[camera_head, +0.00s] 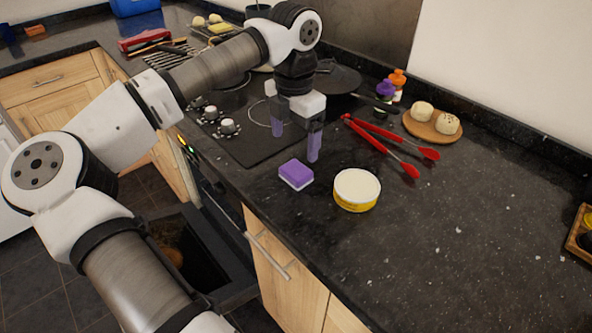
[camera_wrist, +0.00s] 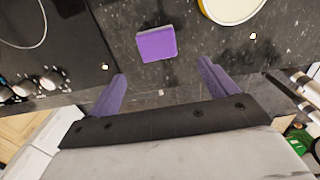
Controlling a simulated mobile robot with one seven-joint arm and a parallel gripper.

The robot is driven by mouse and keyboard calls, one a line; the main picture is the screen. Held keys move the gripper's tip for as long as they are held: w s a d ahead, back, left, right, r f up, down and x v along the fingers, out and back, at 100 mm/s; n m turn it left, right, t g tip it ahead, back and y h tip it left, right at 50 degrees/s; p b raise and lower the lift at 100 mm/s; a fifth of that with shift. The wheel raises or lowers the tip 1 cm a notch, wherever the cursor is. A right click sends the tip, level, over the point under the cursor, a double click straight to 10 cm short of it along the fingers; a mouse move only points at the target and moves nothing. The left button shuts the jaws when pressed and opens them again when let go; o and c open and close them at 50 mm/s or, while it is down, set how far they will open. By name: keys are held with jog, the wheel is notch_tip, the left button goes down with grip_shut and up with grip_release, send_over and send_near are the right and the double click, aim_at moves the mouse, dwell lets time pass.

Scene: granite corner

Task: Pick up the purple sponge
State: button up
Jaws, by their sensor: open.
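The purple sponge (camera_head: 296,174) has a white lower layer and lies flat on the dark granite counter, near its front edge. It also shows in the wrist view (camera_wrist: 157,44), ahead of the fingertips and roughly between their lines. My gripper (camera_head: 295,146) is above the counter, just behind the sponge in the head view. Its two purple fingers are apart, with nothing between them. In the wrist view my gripper (camera_wrist: 162,68) is open and does not touch the sponge.
A round yellow tub (camera_head: 356,190) with a pale top stands right of the sponge. Red tongs (camera_head: 383,142) lie behind it, near a wooden board (camera_head: 432,129) with buns. A cooktop (camera_head: 245,130) with knobs is to the left. The right counter is mostly clear.

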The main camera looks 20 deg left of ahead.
aim_at(294, 170)
jog(key=f+p, duration=0.2)
jog(key=f, duration=0.6)
jog(key=shift+w+f+p, duration=0.2)
jog(key=shift+p, duration=0.1)
jog(key=shift+a, duration=0.1)
jog(key=c, duration=1.1)
jog(key=shift+o, duration=0.2)
notch_tip(294, 170, up, 20)
jog(key=b, duration=0.3)
jog(key=o, duration=0.4)
jog(key=c, duration=0.3)
jog(key=shift+s, duration=0.1)
jog(key=shift+c, duration=0.2)
